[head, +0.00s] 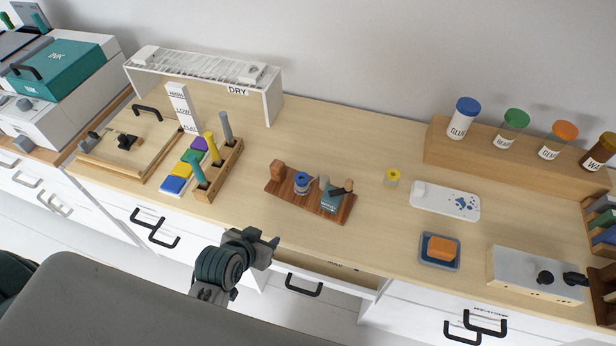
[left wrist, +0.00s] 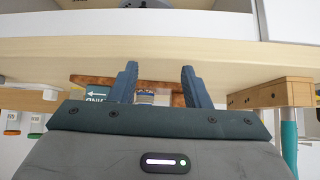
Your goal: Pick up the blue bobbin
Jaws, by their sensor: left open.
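The blue bobbin (head: 301,181) stands on a dark wooden board (head: 286,201) in the middle of the desk, between a wooden block and a grey peg. My left gripper (head: 271,246) is open and empty at the desk's front edge, nearer to me than the board and apart from the bobbin. In the left wrist view my fingers (left wrist: 160,84) are spread, and a small blue and white part of the bobbin (left wrist: 145,97) shows between them, partly hidden by the gripper body. My right gripper is in neither view.
A drawer (head: 335,278) stands open below the desk edge. A teal box (head: 331,200) shares the board. Bare desk lies before the board.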

